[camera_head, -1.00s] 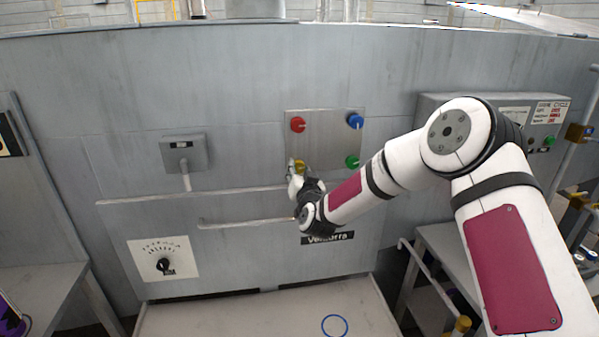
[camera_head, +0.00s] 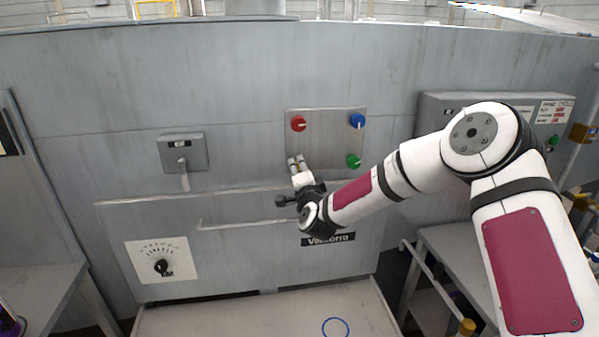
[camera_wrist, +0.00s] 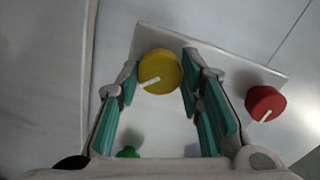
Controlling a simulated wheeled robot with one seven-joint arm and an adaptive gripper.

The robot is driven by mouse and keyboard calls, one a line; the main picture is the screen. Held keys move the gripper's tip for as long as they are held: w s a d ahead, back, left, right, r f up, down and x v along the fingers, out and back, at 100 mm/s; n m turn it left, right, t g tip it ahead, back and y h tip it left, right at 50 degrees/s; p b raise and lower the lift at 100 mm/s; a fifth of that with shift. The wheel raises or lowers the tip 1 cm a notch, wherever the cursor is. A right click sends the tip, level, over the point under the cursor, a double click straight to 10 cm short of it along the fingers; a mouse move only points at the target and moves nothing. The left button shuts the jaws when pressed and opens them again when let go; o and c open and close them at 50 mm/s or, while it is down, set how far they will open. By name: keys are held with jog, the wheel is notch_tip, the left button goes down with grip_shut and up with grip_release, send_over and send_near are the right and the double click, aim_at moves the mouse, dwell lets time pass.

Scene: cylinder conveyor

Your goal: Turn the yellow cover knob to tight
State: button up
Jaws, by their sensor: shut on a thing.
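The yellow cover knob (camera_wrist: 160,72) is a round knob with a white pointer mark, set on a metal panel. In the wrist view its mark points to the lower left. My gripper (camera_wrist: 161,68) has its teal-padded fingers on either side of the knob, shut on it. In the head view my gripper (camera_head: 297,161) is at the panel's lower left corner, and its fingers hide most of the knob. No tight label can be read in either view.
The panel (camera_head: 325,140) also bears a red knob (camera_head: 298,123), a blue knob (camera_head: 357,120) and a green knob (camera_head: 353,161). A rail (camera_head: 245,222) runs below. A grey box (camera_head: 182,152) and a black dial (camera_head: 161,267) are at left.

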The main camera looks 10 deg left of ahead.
jog(key=m, duration=0.3)
jog(key=shift+m, duration=2.1)
jog(key=o, duration=1.2)
jog(key=shift+c, duration=0.2)
jog(key=v, duration=1.2)
